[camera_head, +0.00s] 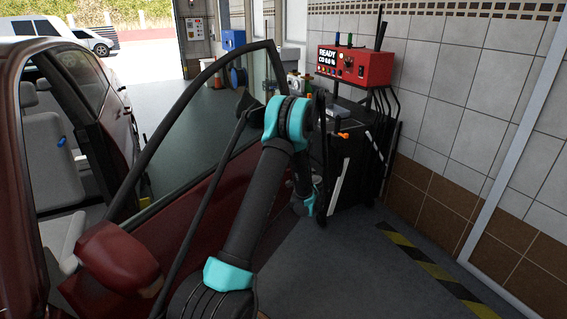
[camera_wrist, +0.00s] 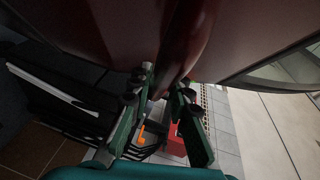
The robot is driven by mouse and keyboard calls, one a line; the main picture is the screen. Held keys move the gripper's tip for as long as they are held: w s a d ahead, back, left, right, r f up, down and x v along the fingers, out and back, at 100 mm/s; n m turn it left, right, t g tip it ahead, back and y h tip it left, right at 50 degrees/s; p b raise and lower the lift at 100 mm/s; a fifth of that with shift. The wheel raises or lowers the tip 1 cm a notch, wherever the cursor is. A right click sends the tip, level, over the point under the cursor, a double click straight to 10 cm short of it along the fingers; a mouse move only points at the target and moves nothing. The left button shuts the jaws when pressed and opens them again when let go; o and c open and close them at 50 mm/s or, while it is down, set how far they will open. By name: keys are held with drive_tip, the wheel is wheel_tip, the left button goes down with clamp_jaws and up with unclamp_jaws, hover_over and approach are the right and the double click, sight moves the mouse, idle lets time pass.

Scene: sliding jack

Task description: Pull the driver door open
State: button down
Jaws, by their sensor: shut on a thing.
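The dark red driver door (camera_head: 185,222) stands swung out from the car (camera_head: 10,130) in the head view, with its window frame and side mirror (camera_head: 118,258) showing. An open gap lets me see the seat inside. My arm reaches across the door's outer side, and its far end bends down beside the door's rear edge. In the wrist view my gripper (camera_wrist: 162,85) has its green fingers closed around a dark red handle (camera_wrist: 184,62) on the door panel. The gripper's fingers and the handle are not clear in the head view.
A black cart (camera_head: 345,170) with a red machine (camera_head: 355,66) on top stands close beyond the door's rear edge, near the tiled wall. Bare floor with a yellow-black stripe (camera_head: 420,258) lies at right. A white car (camera_head: 92,40) is outside.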

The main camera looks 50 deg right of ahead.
drive_tip(key=shift+s+d, duration=0.1)
drive_tip(key=shift+s, duration=1.55)
drive_tip(key=c, duration=1.4)
unclamp_jaws()
drive_tip(key=v, duration=0.7)
drive_tip(key=shift+a, duration=0.2)
drive_tip(key=shift+s+d, duration=0.1)
drive_tip(key=shift+s, duration=0.05)
